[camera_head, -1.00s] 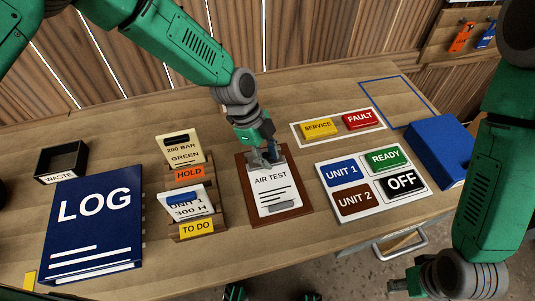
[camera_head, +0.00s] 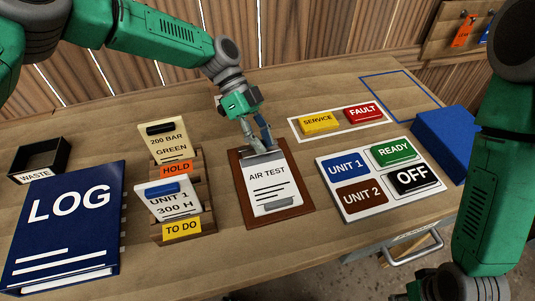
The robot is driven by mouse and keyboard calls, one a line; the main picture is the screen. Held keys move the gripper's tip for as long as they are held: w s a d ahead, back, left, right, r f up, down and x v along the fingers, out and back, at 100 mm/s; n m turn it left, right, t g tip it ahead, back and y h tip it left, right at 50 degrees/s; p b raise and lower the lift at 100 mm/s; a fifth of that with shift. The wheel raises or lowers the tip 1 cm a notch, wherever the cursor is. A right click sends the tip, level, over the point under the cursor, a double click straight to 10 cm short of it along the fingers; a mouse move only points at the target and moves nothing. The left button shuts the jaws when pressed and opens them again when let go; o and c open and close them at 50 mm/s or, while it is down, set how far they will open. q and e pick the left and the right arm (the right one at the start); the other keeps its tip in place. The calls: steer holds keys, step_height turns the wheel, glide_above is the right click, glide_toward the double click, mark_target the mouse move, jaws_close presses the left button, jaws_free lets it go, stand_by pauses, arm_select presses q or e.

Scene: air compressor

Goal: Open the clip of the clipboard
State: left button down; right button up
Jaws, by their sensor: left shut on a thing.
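The brown clipboard (camera_head: 236,182) lies on the workbench with a white AIR TEST sheet (camera_head: 270,190) on it. Its clip (camera_head: 262,155) is at the far edge, partly covered by my gripper. My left gripper (camera_head: 258,143) reaches down from behind, its fingers on either side of the clip's upper part, shut on it. How far the clip stands open is too small to tell. My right gripper (camera_head: 414,291) shows only partly at the bottom edge, low beside the bench front, and its fingers are cut off.
Left of the clipboard stand a card holder (camera_head: 183,228) with cards, a blue LOG binder (camera_head: 68,220) and a WASTE box (camera_head: 38,160). To the right are a sign board (camera_head: 352,208), a SERVICE/FAULT strip (camera_head: 342,127) and a blue block (camera_head: 445,140). A blue-outlined area (camera_head: 400,95) is empty.

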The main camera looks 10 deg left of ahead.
arm_select(q)
steer(key=shift+w+a+f+g+b, duration=0.4)
steer(key=shift+a+g+b, duration=0.25)
steer(key=shift+b, duration=0.45)
arm_select(e)
steer(key=shift+f, duration=1.5)
arm_select(q)
steer(key=shift+n, duration=0.3)
steer(key=c, duration=1.3)
jaws_free()
steer(key=shift+c, duration=0.2)
steer(key=shift+w+a, duration=0.1)
steer(key=shift+a, duration=0.15)
arm_select(e)
steer(key=shift+w+a+r, duration=0.15)
steer(key=shift+a, duration=0.4)
arm_select(q)
steer(key=shift+d, duration=0.15)
